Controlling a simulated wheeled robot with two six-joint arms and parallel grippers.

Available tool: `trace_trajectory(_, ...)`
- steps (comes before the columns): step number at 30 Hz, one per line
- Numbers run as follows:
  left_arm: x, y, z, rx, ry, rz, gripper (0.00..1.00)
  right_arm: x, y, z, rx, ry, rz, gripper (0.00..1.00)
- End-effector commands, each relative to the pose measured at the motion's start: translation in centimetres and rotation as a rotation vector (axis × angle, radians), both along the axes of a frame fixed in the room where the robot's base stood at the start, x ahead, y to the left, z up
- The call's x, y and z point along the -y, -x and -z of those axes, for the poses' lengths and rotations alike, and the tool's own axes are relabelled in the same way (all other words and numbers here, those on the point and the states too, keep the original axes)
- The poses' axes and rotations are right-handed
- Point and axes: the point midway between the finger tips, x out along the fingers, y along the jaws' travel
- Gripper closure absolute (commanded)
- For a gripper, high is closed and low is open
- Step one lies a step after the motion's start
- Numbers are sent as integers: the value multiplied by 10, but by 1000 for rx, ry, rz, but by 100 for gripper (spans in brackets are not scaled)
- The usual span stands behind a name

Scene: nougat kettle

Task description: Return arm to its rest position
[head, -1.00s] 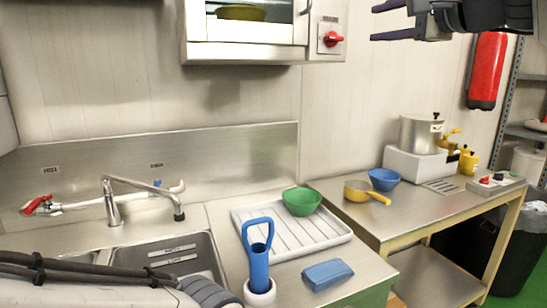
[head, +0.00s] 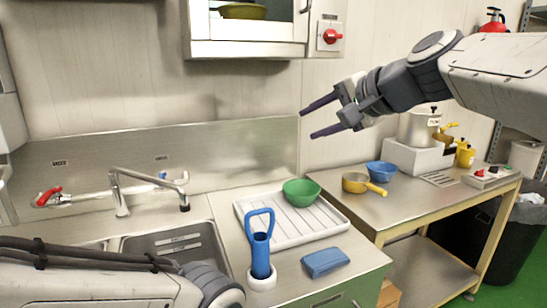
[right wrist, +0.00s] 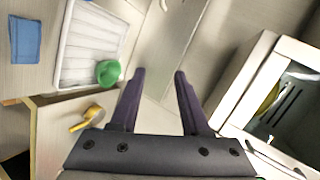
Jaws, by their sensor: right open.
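My right gripper (head: 306,123) is open and empty. It is in the air in front of the wall, above the draining tray and below and to the right of the wall cabinet. In the right wrist view its two dark fingers (right wrist: 158,74) stand apart with nothing between them. My right arm comes in from the right of the head view, in front of the steel pot. My left arm crosses the lower left of the head view, in front of the sink. The left gripper is out of the picture.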

Motion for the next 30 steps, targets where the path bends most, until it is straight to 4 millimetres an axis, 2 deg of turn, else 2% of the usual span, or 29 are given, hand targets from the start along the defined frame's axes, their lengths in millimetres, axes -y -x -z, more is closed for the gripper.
trace_trajectory(1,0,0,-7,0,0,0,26,-21,14,23,-42,62,-69,54)
trace_trajectory(3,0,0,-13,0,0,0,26,-44,38,62,-96,172,-174,54)
trace_trajectory(5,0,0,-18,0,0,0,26,-60,65,97,-139,278,-280,54)
trace_trajectory(7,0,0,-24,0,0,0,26,-74,99,135,-178,402,-411,54)
trace_trajectory(9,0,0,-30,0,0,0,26,-81,138,172,-210,530,-555,54)
trace_trajectory(11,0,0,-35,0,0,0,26,-81,172,201,-229,640,-684,54)
trace_trajectory(12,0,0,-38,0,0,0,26,-78,193,217,-238,709,-767,54)
trace_trajectory(15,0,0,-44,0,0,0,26,-64,240,252,-246,864,-962,54)
trace_trajectory(18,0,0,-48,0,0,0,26,-48,271,273,-245,975,-1107,54)
trace_trajectory(21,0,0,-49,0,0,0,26,-37,287,285,-240,1039,-1192,54)
trace_trajectory(30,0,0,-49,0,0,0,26,-33,292,290,-238,1062,-1221,54)
